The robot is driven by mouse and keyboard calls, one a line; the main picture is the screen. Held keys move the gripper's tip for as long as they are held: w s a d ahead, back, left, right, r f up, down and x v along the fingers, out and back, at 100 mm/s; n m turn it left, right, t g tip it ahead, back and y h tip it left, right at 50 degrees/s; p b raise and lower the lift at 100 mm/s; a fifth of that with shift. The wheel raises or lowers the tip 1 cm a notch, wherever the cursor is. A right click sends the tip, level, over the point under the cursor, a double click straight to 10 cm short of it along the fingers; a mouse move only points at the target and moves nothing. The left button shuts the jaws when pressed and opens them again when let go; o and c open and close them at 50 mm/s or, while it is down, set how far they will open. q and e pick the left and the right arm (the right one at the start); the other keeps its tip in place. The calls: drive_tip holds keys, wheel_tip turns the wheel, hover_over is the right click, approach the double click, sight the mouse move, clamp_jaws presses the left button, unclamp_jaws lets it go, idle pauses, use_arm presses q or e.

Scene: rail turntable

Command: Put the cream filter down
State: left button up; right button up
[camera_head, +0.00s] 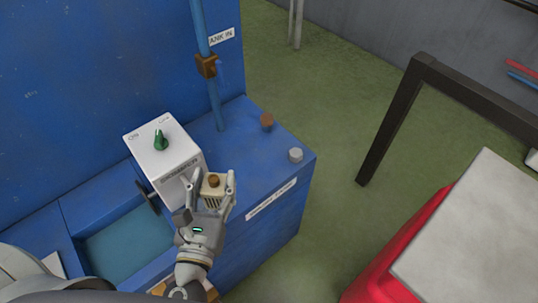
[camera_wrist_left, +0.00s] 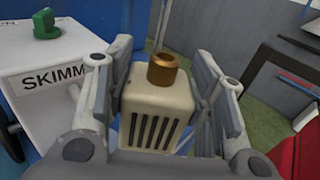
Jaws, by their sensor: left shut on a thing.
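The cream filter (camera_head: 212,188) is a small box with dark slots on its front and a brown-gold knob on top. My left gripper (camera_head: 206,186) is shut on it, one finger on each side. In the left wrist view the filter (camera_wrist_left: 157,106) stands upright between the fingers. In the head view it shows over the blue ledge (camera_head: 242,150), just right of the white skimmer box (camera_head: 165,160). The gap between its underside and the ledge is hidden. My right gripper is in neither view.
The skimmer box has a green knob (camera_head: 160,140). A blue pipe (camera_head: 203,30) with a brass fitting (camera_head: 206,65) rises behind the ledge. A brown knob (camera_head: 266,121) and a grey cap (camera_head: 295,155) sit on the ledge's right part. A teal basin (camera_head: 125,245) lies left.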

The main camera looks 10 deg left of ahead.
use_arm(q)
drive_tip(key=shift+w+d+r+p, duration=0.2)
drive_tip(key=shift+r+p, duration=0.1)
drive_tip(key=shift+r, duration=0.3)
drive_tip(key=w+d+f, duration=0.1)
drive_tip(key=w+f, duration=0.3)
drive_tip(key=w, duration=0.4)
drive_tip(key=b, duration=0.8)
hover_over(249, 181)
wheel_tip(249, 181, down, 8)
drive_tip(key=shift+f, duration=0.5)
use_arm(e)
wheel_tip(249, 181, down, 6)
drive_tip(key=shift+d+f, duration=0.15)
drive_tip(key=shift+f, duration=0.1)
use_arm(q)
drive_tip(key=shift+f, duration=0.2)
drive_tip(key=o, duration=1.1)
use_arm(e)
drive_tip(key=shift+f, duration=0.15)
